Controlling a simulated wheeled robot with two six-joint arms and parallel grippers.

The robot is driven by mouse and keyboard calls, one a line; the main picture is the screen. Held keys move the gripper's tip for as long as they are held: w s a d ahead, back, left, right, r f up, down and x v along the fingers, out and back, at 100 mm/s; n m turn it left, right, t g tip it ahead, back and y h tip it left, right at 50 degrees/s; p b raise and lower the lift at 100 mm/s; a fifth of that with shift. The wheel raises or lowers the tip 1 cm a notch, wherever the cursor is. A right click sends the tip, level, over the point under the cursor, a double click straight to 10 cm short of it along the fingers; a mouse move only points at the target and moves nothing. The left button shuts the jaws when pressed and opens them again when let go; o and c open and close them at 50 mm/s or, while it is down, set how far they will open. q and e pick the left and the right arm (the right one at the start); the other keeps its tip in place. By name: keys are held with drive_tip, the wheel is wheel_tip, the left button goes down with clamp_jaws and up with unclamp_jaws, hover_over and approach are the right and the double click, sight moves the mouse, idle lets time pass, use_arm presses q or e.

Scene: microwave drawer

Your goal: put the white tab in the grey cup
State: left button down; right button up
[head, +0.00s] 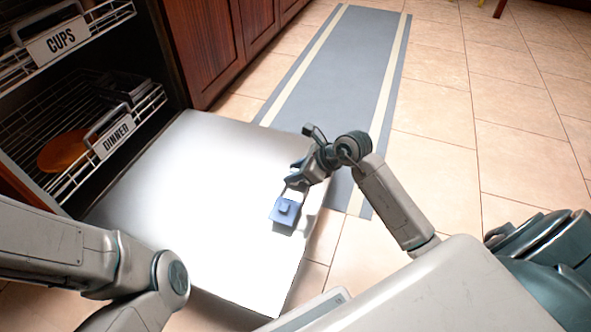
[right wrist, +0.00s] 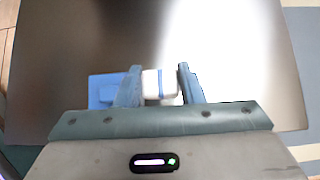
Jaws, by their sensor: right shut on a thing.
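My right gripper (head: 292,186) is over the outer right part of the open, pale dishwasher door (head: 200,190). In the right wrist view, its two fingers (right wrist: 161,86) are closed around a small white tab (right wrist: 152,84) with a blue stripe. In the head view I cannot make out the tab. A blue square piece with a small raised knob (head: 285,211) is close to the fingertips; it also shows in the right wrist view (right wrist: 102,91), partly behind the left finger. I cannot clearly make out a grey cup. My left gripper is out of view; only its arm shows.
Wire racks labelled CUPS (head: 62,40) and DINNED (head: 113,138) are at the left, the lower one holding an orange-brown dish (head: 62,152). Wooden cabinets (head: 205,45) stand behind. A grey-blue runner (head: 335,70) lies on the tiled floor. Most of the door is clear.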

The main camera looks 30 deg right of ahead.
wheel_tip(320, 180, down, 3)
drive_tip(key=shift+r+b, duration=0.2)
drive_tip(key=shift+b, duration=0.65)
drive_tip(key=shift+f+b, duration=0.95)
drive_tip(key=shift+f, duration=0.75)
drive_tip(key=o, duration=1)
drive_tip(key=shift+o, duration=0.2)
drive_tip(key=shift+r, duration=0.1)
